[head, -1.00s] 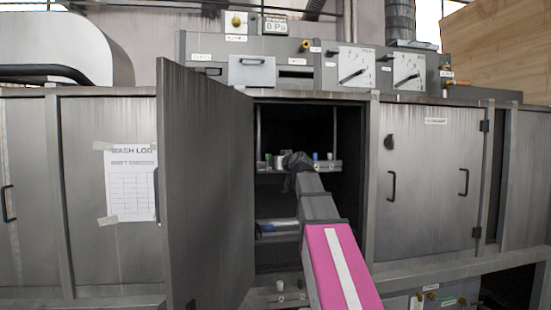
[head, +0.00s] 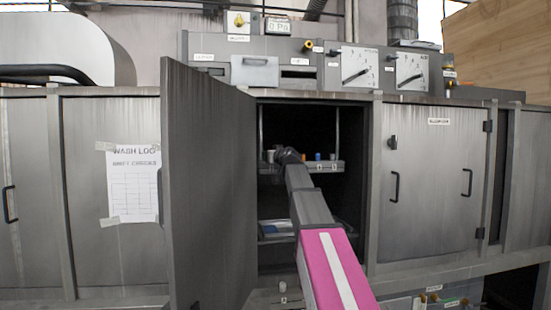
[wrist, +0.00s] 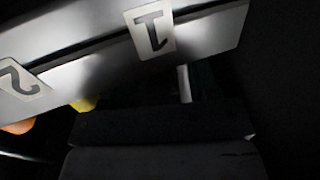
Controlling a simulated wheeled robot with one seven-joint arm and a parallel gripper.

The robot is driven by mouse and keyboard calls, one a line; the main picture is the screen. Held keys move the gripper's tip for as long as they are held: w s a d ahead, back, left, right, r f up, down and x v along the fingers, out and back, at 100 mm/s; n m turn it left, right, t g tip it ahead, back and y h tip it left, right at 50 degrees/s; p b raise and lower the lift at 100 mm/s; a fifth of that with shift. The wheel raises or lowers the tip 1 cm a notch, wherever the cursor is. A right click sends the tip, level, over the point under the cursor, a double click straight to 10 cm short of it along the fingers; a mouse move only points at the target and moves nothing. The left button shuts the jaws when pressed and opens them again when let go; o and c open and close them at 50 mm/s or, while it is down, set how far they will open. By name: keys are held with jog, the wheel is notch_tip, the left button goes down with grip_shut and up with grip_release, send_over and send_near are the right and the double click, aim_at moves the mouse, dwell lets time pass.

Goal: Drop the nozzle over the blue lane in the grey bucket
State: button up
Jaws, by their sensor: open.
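My gripper (head: 287,155) is at the upper shelf inside the open cabinet, at the end of my arm. It is open, but its fingertips are hard to make out. In the wrist view a dark part of my gripper (wrist: 160,125) fills the lower middle. I cannot pick out the nozzle or a grey bucket for certain. A small blue thing (head: 332,156) and an orange thing (head: 318,157) stand on the shelf, right of my gripper. The wrist view shows an orange thing (wrist: 18,126), a yellow thing (wrist: 84,104) and a pale upright piece (wrist: 184,84).
The upper shelf edge (head: 347,168) carries number labels; the wrist view shows labels 1 (wrist: 150,31) and 2 (wrist: 18,82). The open door (head: 205,190) stands left of my arm. A lower shelf (head: 277,238) holds a flat bluish thing. The right cabinet door (head: 430,185) is closed.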

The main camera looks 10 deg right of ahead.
jog(key=shift+w+a, duration=0.1)
jog(key=shift+w, duration=0.35)
grip_shut()
jog(key=shift+r, duration=0.8)
dwell(0.5)
jog(key=shift+r, duration=1.8)
